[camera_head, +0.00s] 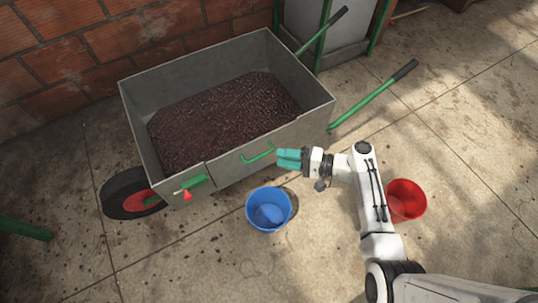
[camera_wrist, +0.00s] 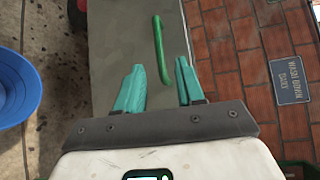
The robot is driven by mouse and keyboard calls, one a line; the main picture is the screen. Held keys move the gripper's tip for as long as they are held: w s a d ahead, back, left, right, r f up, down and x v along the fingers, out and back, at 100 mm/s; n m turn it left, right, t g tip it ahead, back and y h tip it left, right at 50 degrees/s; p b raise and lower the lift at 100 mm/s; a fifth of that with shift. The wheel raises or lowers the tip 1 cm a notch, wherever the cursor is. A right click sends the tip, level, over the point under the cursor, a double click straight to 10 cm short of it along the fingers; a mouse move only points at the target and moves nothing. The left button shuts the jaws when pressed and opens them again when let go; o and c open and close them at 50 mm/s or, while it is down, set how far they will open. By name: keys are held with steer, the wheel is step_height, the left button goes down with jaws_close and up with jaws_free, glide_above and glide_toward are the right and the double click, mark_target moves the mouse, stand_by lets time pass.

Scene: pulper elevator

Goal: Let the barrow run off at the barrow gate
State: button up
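The grey metal barrow (camera_head: 146,123) stands by the brick wall, filled with dark reddish cherries (camera_head: 215,120). The gate (camera_head: 232,170) in its near side looks shut and bears a green bar handle (camera_head: 258,154). A green latch with a red knob (camera_head: 186,195) sits left of the gate. My gripper (camera_head: 288,159) is just right of the handle. In the wrist view my gripper (camera_wrist: 160,80) has its teal fingers apart with nothing between their tips. The handle (camera_wrist: 159,50) shows ahead, roughly lined up with the gap; contact cannot be told.
A blue bucket (camera_head: 269,209) stands on the floor below the gate and also shows in the wrist view (camera_wrist: 16,88). A red bucket (camera_head: 406,200) stands right of my arm. The barrow's wheel (camera_head: 130,192) is at left, its green shafts (camera_head: 370,96) at right.

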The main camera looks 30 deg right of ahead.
steer(key=x, duration=0.6)
steer(key=shift+s, duration=0.1)
jaws_close()
steer(key=shift+b, duration=0.3)
